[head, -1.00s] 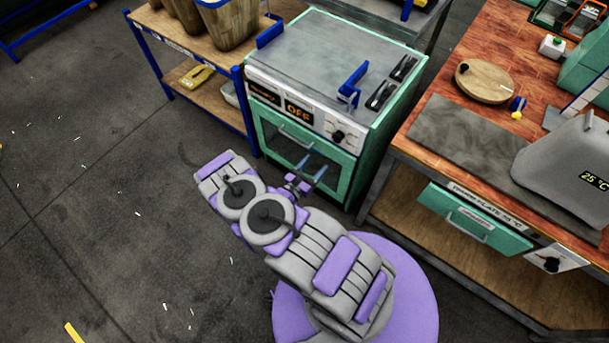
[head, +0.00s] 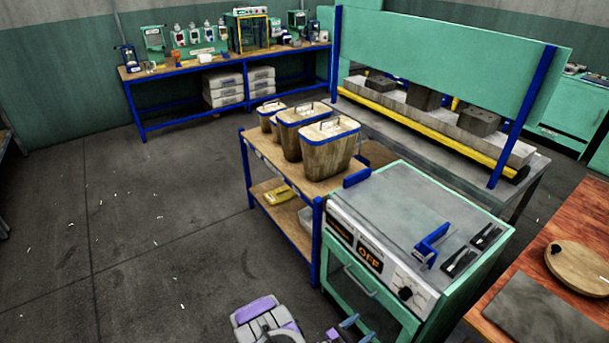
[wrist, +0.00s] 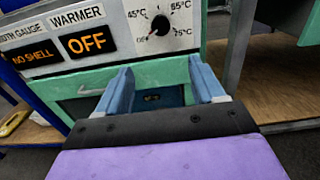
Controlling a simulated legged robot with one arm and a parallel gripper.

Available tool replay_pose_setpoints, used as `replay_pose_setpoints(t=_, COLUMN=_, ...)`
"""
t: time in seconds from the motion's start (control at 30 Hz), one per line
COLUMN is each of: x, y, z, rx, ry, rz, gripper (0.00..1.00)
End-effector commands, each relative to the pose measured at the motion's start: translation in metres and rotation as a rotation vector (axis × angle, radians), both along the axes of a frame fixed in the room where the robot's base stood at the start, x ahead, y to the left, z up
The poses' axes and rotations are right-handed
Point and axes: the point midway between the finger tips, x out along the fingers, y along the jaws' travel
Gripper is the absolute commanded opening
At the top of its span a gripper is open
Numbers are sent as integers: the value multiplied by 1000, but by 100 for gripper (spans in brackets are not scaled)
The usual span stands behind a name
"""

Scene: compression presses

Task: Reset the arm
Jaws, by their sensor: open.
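My gripper (wrist: 164,86) is open and empty in the wrist view, its two blue fingers apart. Between and beyond them is the front of the green warmer cabinet (wrist: 185,52), below its control panel. The panel reads OFF and NO SHELL, and its dial (wrist: 157,27) sits above the fingers. In the head view my gripper (head: 350,328) is at the bottom edge, in front of the warmer (head: 385,215), partly cut off. My folded purple and grey arm shows only in part there.
A wooden shelf cart (head: 268,165) with lidded wooden bins (head: 325,155) stands left of the warmer. A wood-topped bench (head: 555,225) is on the right. A press with a green panel (head: 450,60) stands behind.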

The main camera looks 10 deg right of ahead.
Motion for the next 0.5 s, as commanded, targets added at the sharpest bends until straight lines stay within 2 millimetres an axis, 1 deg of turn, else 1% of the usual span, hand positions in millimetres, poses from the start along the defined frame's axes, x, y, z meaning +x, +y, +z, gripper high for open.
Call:
replay_pose_setpoints(t=0.13, x=7, y=5, z=-2, rx=50, ry=-26, rz=1, gripper=68)
replay_pose_setpoints(t=0.27, x=29, y=21, z=-7, rx=217, ry=-110, rz=0, gripper=68)
replay_pose_setpoints(t=0.4, x=62, y=52, z=-12, rx=484, ry=-240, rz=-13, gripper=68)
replay_pose_setpoints(t=0.5, x=85, y=77, z=-8, rx=671, ry=-328, rz=-31, gripper=68)
